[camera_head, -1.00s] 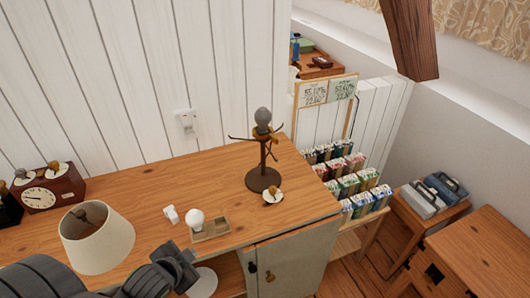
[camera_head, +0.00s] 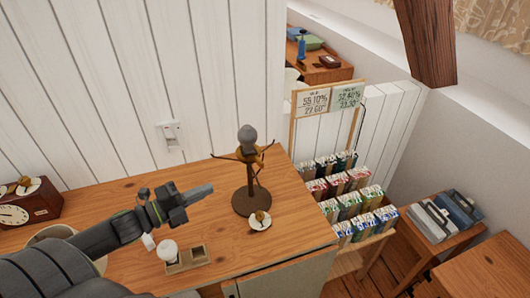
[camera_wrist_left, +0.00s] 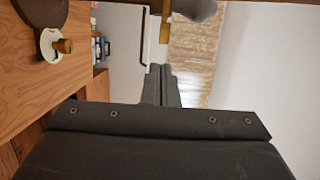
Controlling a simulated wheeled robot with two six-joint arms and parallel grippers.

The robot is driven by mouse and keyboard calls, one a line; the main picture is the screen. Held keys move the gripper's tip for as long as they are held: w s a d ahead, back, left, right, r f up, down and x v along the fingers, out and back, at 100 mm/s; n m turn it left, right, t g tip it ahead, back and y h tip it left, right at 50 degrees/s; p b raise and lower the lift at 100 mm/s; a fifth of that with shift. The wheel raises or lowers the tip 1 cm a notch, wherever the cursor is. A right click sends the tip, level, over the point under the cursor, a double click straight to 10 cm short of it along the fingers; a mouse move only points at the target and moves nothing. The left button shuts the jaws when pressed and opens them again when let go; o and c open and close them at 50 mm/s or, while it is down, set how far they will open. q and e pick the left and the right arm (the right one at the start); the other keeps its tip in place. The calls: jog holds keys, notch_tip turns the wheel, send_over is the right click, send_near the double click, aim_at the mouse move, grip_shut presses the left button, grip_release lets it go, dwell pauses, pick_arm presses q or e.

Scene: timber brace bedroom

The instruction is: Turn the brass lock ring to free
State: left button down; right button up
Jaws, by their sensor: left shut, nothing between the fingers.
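The brass lock ring (camera_head: 249,156) appears to be the brass part under the grey bulb-shaped top (camera_head: 246,136) of a dark stand with thin side arms. Its exact edges are too small to tell. My left gripper (camera_head: 208,190) is shut and empty, left of the stand and apart from it, over the wooden desk top. In the left wrist view, the shut fingertips (camera_wrist_left: 161,72) show below a brass piece (camera_wrist_left: 166,20) and the grey top (camera_wrist_left: 194,8), both cut by the upper edge. My right gripper is not in view.
A white disc with a brass knob (camera_head: 260,221) lies before the stand's round base (camera_head: 251,203). A white bulb (camera_head: 168,251) and wooden tray (camera_head: 194,267) sit below my left arm. A clock (camera_head: 28,205) stands at left. Box racks (camera_head: 345,200) stand beyond the desk's right edge.

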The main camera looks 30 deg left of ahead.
pick_arm(q)
jog(key=w, duration=0.1)
send_near(259, 164)
jog(key=shift+w, duration=0.95)
jog(key=p+x, duration=0.1)
jog(key=x, duration=0.1)
jog(key=p+x, duration=0.1)
jog(key=x, duration=0.1)
jog(key=shift+s+d, duration=0.1)
jog(key=shift+d, duration=0.2)
jog(key=shift+w+d+f, duration=0.1)
jog(key=shift+w+d, duration=0.1)
jog(key=shift+w, duration=0.3)
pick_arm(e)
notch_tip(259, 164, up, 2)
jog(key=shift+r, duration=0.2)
